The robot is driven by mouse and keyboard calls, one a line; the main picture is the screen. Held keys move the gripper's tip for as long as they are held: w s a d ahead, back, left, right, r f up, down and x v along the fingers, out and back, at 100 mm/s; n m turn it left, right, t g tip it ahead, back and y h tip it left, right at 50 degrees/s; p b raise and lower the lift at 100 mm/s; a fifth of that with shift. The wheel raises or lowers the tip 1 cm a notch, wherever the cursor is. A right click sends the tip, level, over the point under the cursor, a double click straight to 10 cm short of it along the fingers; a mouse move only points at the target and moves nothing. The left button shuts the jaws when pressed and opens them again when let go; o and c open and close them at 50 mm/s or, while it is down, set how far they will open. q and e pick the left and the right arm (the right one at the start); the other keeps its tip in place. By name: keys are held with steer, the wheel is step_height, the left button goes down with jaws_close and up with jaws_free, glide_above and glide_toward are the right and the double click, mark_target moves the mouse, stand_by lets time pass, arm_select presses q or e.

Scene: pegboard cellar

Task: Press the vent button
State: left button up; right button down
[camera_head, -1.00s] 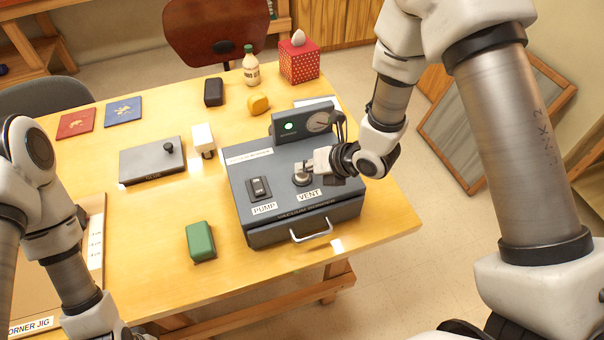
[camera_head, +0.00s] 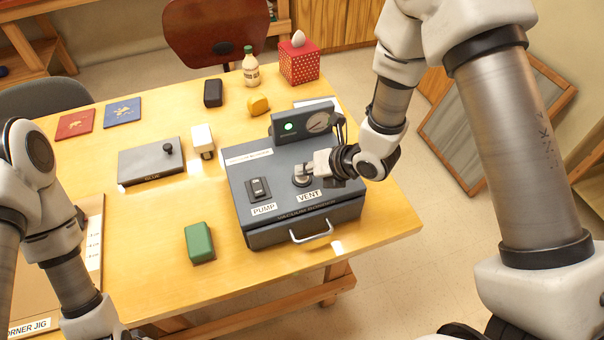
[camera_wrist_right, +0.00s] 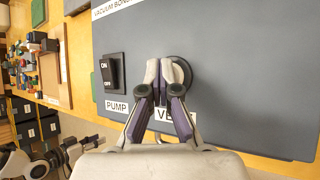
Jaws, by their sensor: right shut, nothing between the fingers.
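The vent button (camera_head: 301,181) is a round knob on a dark ring, on the sloped top of the grey vacuum bonder box (camera_head: 335,205), behind the VENT label (camera_head: 309,196). My right gripper (camera_head: 306,172) is shut and empty, with its fingertips right at the button. In the right wrist view the shut fingertips (camera_wrist_right: 165,72) cover much of the button, and its dark ring (camera_wrist_right: 184,66) shows beside them. I cannot tell whether they touch it or whether it is pressed down. My left arm comes in at the left; its gripper is out of view.
The PUMP rocker switch (camera_head: 258,189) sits left of the button. A gauge panel (camera_head: 303,121) with a lit green lamp stands behind it. A green block (camera_head: 199,242) lies left of the box, and a grey plate with a knob (camera_head: 150,166) lies farther left.

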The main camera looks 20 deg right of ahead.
mark_target(305, 178)
steer(key=shift+r+p, duration=0.4)
steer(key=shift+r, duration=0.5)
steer(key=shift+r+p, duration=1.45)
steer(key=shift+r, duration=1.1)
steer(key=shift+f, duration=0.1)
